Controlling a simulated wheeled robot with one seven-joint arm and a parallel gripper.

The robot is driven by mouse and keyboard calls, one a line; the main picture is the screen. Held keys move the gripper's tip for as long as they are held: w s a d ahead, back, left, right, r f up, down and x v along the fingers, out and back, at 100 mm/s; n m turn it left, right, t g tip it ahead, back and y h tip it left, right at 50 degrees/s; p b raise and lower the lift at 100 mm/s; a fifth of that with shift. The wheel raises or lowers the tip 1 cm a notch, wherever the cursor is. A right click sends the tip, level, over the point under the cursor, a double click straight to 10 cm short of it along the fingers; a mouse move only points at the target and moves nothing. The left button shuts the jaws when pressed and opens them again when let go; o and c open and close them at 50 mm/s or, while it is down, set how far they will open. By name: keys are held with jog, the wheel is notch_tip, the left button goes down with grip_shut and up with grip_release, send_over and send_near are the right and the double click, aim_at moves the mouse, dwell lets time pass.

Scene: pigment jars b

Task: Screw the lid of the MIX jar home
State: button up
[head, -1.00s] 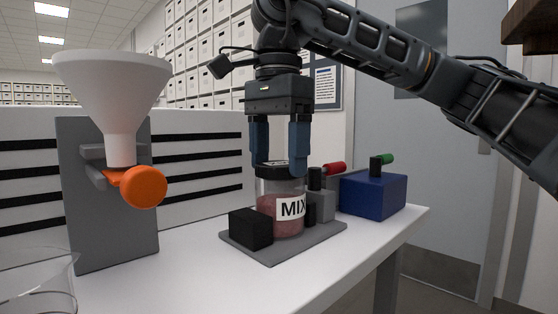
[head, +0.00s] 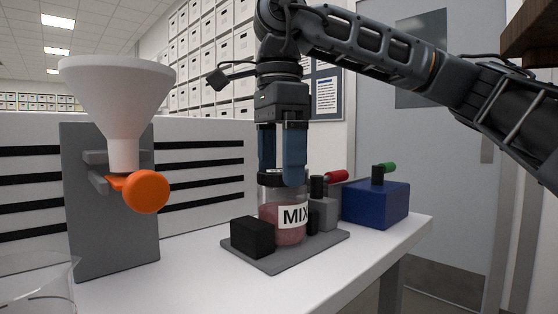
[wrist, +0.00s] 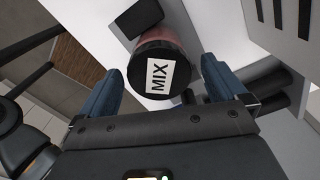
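The MIX jar (head: 285,229) is clear with reddish contents and stands upright on a grey plate. Its black lid (head: 270,180) sits on the jar's mouth; I cannot tell how tightly. In the wrist view the round lid (wrist: 144,60) shows a white MIX label on top. My gripper (head: 280,178) points down over the jar, with its blue fingers on opposite sides of the lid. In the wrist view the fingers are open, with gaps between them and the lid. In the head view the near finger overlaps the lid's right part and the other finger is partly hidden behind.
The grey plate (head: 272,264) bears a black block (head: 252,237) and a grey clamp with a red handle (head: 336,176). A blue box (head: 375,204) with a green handle stands at right. A white funnel (head: 118,95) with an orange knob (head: 146,191) stands left. A clear vessel (head: 38,290) is at front left.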

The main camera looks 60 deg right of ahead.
aim_at(280, 171)
notch_tip(280, 171, up, 8)
jog(key=p, duration=0.6)
jog(key=shift+f, duration=0.1)
